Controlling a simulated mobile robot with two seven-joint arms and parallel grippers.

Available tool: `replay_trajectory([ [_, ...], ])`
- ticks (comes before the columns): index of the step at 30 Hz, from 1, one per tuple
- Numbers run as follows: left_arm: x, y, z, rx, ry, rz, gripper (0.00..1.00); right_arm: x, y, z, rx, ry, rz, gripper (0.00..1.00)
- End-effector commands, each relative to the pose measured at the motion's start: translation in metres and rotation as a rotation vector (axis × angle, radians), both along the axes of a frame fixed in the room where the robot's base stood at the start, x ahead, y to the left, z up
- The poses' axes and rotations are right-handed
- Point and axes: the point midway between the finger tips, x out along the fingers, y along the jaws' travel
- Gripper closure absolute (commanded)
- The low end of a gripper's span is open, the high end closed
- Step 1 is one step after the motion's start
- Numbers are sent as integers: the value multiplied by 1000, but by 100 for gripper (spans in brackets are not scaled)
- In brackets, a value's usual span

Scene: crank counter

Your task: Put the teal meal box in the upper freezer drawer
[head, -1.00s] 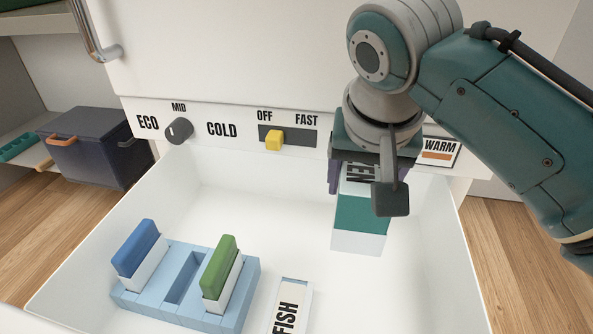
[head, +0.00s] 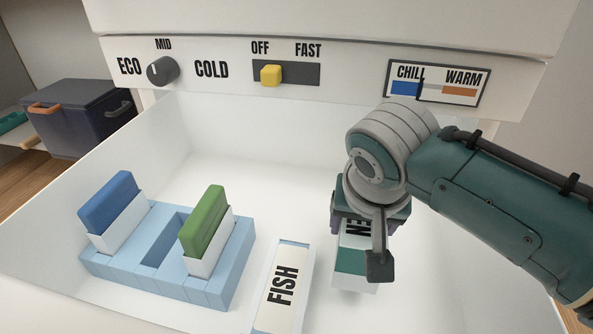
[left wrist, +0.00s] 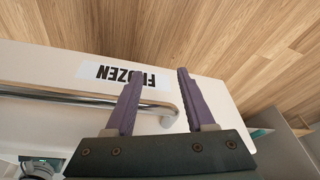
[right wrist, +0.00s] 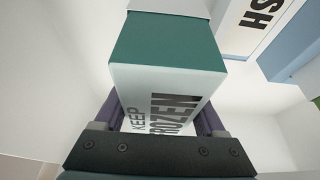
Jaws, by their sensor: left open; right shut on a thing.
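The teal meal box (head: 352,261) is a white box with a teal band and black lettering. My right gripper (head: 369,226) is shut on it and holds it upright inside the open white drawer (head: 290,150), at the right side. In the right wrist view the box (right wrist: 168,42) sits between the purple fingers (right wrist: 163,120) with KEEP FROZEN lettering facing the camera. Whether its base touches the drawer floor I cannot tell. My left gripper (left wrist: 153,100) is open and empty, beside a white front with a FROZEN label (left wrist: 124,75) and a metal bar handle (left wrist: 75,97).
A light blue rack (head: 165,265) holds a blue-topped block (head: 109,202) and a green-topped block (head: 204,220), with an empty slot between. A FISH box (head: 283,285) lies right of it. A panel above has a knob (head: 162,71), a yellow slider (head: 271,75) and a CHILL–WARM gauge (head: 437,82).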

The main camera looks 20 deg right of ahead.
Motion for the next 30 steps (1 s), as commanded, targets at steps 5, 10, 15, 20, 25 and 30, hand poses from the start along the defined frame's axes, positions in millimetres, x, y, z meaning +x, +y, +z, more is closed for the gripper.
replay_trajectory([
  [5, 0, 0, -26, -1, 0, 1, 46, 0, 0, -34, -2, 1, -1, 100],
  [10, 0, 0, -27, -1, 0, 1, 46, 0, 0, -38, 0, -2, 0, 100],
  [15, 0, 0, -26, 0, 0, 0, 46, 0, 0, -38, -1, -1, 0, 100],
  [20, 0, 1, -28, 4, 0, -3, 46, 0, 0, -41, 0, 1, 0, 24],
  [25, 0, 2, -28, 8, 0, -6, 46, 0, 0, -41, 0, 1, 0, 5],
  [30, 0, 2, -28, 9, 0, -6, 46, 0, 0, -41, 0, 1, 0, 0],
])
